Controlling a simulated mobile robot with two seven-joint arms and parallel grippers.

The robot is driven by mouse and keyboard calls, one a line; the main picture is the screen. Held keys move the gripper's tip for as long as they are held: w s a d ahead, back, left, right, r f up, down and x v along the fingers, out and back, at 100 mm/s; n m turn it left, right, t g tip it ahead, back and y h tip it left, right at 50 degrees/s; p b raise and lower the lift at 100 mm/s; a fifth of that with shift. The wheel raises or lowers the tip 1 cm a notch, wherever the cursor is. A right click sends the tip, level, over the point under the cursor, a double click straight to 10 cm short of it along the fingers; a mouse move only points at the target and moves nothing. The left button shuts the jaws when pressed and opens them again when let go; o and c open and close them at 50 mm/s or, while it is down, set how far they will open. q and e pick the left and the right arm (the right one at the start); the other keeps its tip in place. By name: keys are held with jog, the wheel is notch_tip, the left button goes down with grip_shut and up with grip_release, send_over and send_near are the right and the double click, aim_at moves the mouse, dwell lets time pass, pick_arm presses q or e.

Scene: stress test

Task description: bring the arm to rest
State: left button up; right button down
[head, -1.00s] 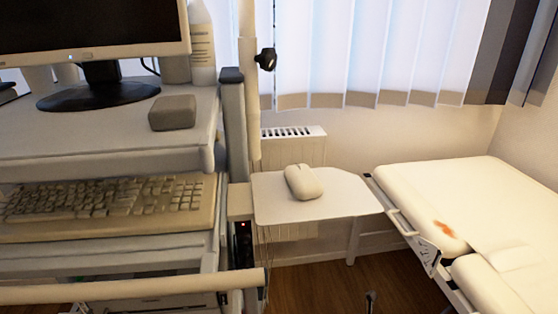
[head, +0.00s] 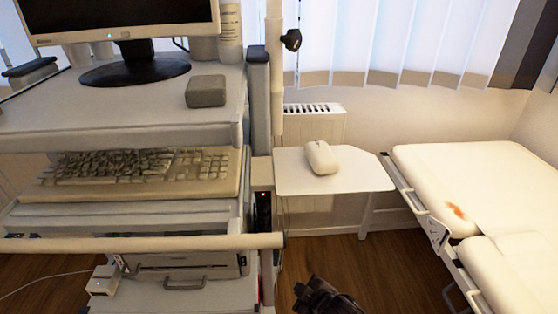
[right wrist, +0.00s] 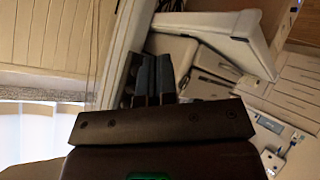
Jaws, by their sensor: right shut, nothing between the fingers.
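My right gripper (head: 312,286) shows as a dark shape at the bottom of the head view, over the wooden floor, below and in front of the small white side shelf. In the right wrist view its two dark fingers (right wrist: 153,80) are together and empty. The rest of the right arm is out of the head view. My left gripper is in neither view.
A cart at left carries a monitor (head: 120,22), a grey block (head: 206,91) and a keyboard (head: 140,172); its front rail (head: 150,242) ends left of the gripper. A white mouse (head: 321,157) lies on the side shelf (head: 290,180). A stained couch (head: 450,180) stands right. Floor between is clear.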

jog(key=s+d+r+m+t+h+p, duration=0.1)
jog(key=s+d+r+m+t+p, duration=0.25)
jog(key=s+d+r+m, duration=0.6)
pick_arm(q)
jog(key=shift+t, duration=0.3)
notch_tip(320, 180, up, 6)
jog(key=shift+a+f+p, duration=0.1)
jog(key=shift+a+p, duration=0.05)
jog(key=shift+p, duration=0.65)
pick_arm(e)
jog(key=s+d+f+m+g+h, duration=0.1)
jog(key=s+d+h, duration=0.1)
jog(key=s+d, duration=0.4)
jog(key=s+d+f+m+g+h, duration=0.1)
jog(key=s+d, duration=0.4)
jog(key=s, duration=0.5)
jog(key=shift+s+d+f+h, duration=0.4)
jog(key=shift+f+h, duration=0.1)
jog(key=shift+f, duration=0.3)
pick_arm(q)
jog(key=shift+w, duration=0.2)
